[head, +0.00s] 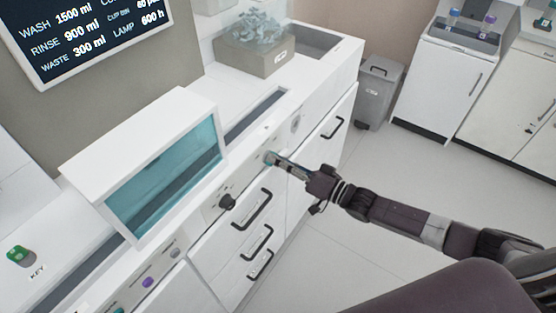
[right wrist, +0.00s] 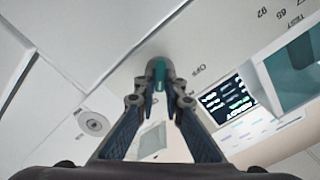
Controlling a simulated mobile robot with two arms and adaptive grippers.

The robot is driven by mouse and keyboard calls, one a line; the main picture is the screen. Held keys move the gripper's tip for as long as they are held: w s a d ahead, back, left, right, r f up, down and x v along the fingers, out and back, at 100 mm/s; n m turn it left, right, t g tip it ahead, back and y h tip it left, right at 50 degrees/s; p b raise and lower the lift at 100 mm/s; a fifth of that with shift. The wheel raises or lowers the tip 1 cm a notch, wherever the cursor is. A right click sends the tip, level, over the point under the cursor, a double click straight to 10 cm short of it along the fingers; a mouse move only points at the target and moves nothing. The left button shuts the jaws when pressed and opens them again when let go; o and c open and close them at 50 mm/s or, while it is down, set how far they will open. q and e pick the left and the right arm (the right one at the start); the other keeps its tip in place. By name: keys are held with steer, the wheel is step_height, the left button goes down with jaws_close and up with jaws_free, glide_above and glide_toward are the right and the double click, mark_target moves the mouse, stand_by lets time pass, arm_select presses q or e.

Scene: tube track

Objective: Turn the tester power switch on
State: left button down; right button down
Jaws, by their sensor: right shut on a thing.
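The tester power switch shows in the right wrist view as a small teal-tipped lever (right wrist: 159,76) on the white front panel. An "OFF" label is printed to its right. My right gripper (right wrist: 160,98) is shut on the switch, with its fingertips close to the panel. In the head view, the same gripper (head: 280,161) reaches the panel from the right, and its fingers hide most of the switch. My left gripper is not in view.
A black knob (head: 227,201) sits on the panel left of the gripper, and a round fitting (head: 295,122) sits to its right. Drawers with black handles (head: 252,210) are below. A teal-windowed white box (head: 165,175) stands on the counter. The floor (head: 400,175) is clear.

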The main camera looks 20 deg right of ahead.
steer(key=shift+f+m, duration=0.1)
steer(key=shift+m, duration=0.2)
stand_by(0.4)
steer(key=c, duration=2)
jaws_free()
steer(key=v, duration=1.2)
